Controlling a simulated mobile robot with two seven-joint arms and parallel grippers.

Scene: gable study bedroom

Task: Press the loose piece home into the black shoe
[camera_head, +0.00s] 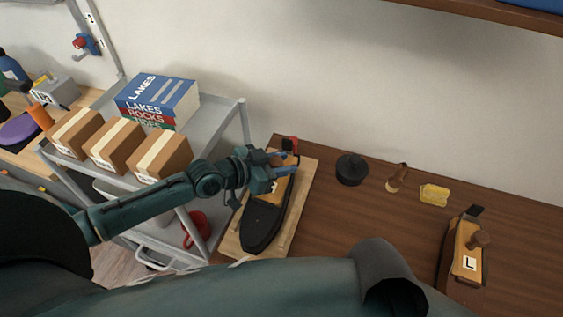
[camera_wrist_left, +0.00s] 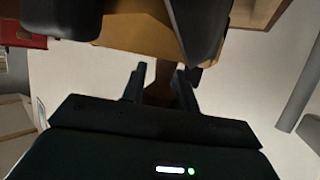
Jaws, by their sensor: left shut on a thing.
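The black shoe (camera_head: 262,226) lies on a pale wooden board at the table's left end, its toe toward me. A tan wooden piece (camera_head: 277,190) fills its opening; in the left wrist view the tan piece (camera_wrist_left: 135,35) shows between black parts of the shoe. My left gripper (camera_head: 284,171) is at the heel end, over the tan piece. In the left wrist view its fingers (camera_wrist_left: 160,88) are shut on a brown knob (camera_wrist_left: 159,83), which appears to belong to the tan piece. How deep the piece sits is hidden by the gripper. My right gripper is not in view.
A red part (camera_head: 291,145) stands at the board's far end. A black round tin (camera_head: 351,169), a brown wooden item (camera_head: 397,177), a yellow block (camera_head: 433,194) and a second shoe marked L (camera_head: 470,262) are to the right. A grey trolley (camera_head: 228,121) with boxes and books stands left.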

